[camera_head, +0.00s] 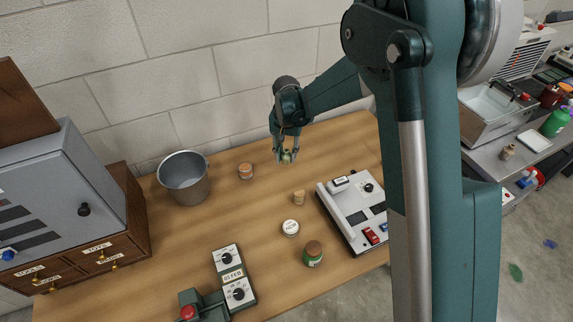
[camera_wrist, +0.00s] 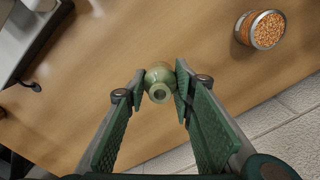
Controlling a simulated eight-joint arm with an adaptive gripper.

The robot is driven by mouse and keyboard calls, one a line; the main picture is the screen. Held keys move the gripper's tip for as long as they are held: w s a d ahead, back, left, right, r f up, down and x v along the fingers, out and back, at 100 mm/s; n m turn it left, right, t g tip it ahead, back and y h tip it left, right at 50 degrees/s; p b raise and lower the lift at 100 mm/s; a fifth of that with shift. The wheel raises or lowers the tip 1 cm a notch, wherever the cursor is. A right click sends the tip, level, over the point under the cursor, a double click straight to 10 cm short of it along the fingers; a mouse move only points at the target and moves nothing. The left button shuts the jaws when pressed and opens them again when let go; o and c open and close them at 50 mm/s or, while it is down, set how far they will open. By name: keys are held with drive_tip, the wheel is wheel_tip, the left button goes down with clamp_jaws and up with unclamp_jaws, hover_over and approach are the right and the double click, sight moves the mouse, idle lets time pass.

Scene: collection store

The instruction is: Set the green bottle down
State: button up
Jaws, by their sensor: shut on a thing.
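The green bottle (camera_wrist: 159,78) is a small pale-green bottle with a round body and a short open neck. In the wrist view it sits between the tips of my gripper (camera_wrist: 157,88), whose pads press on it from both sides. In the head view my gripper (camera_head: 287,154) points down over the back part of the wooden table (camera_head: 254,205), with the green bottle (camera_head: 288,157) small between its fingers. I cannot tell whether the bottle's base touches the table.
A jar of orange grains (camera_wrist: 267,29) stands near the table's back edge. A metal bucket (camera_head: 184,178) stands left. A cork (camera_head: 299,197), a white-lidded jar (camera_head: 290,228) and a brown-capped green jar (camera_head: 313,253) stand nearer the front. A white device (camera_head: 346,210) is right. Bare wood surrounds the gripper.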

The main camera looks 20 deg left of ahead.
sight(286, 150)
drive_tip(key=shift+f, duration=0.45)
drive_tip(key=shift+f, duration=0.1)
drive_tip(key=shift+f+b, duration=0.35)
drive_tip(key=shift+f, duration=1.4)
drive_tip(key=shift+f, duration=0.15)
drive_tip(key=o, duration=0.9)
wheel_tip(286, 150, up, 12)
drive_tip(key=shift+r+p, duration=0.15)
drive_tip(key=shift+p, duration=0.75)
